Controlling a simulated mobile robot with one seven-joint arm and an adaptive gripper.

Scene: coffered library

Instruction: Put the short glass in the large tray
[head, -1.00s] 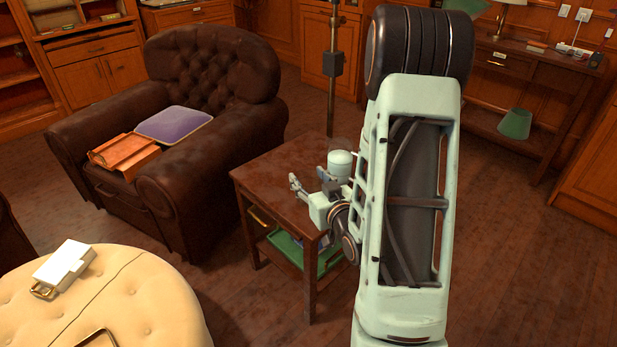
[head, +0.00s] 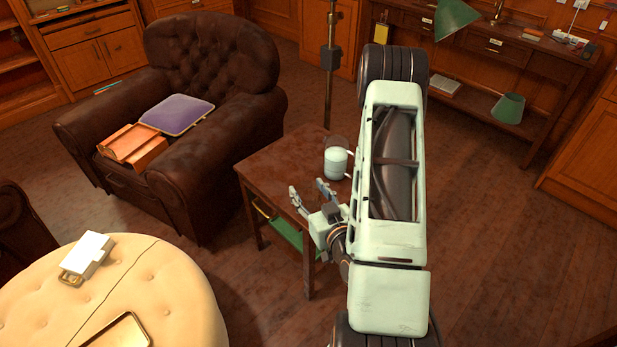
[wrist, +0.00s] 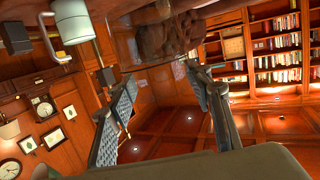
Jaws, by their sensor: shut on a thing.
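My gripper (head: 310,190) is above the front part of the small wooden side table (head: 284,165). Its fingers stand apart, one on each side, in the wrist view (wrist: 163,92). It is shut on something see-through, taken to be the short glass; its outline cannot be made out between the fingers. A brass-rimmed tray (head: 146,326) lies on the cream tufted ottoman at the bottom left, cut off by the picture edge. A green tray (head: 287,234) is on the side table's lower shelf, partly hidden. Which one is the large tray I cannot tell.
A white mug (head: 336,164) stands on the side table just behind my gripper; it also shows in the wrist view (wrist: 74,22). A leather armchair (head: 205,60) stands behind. Open floor lies between ottoman and table.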

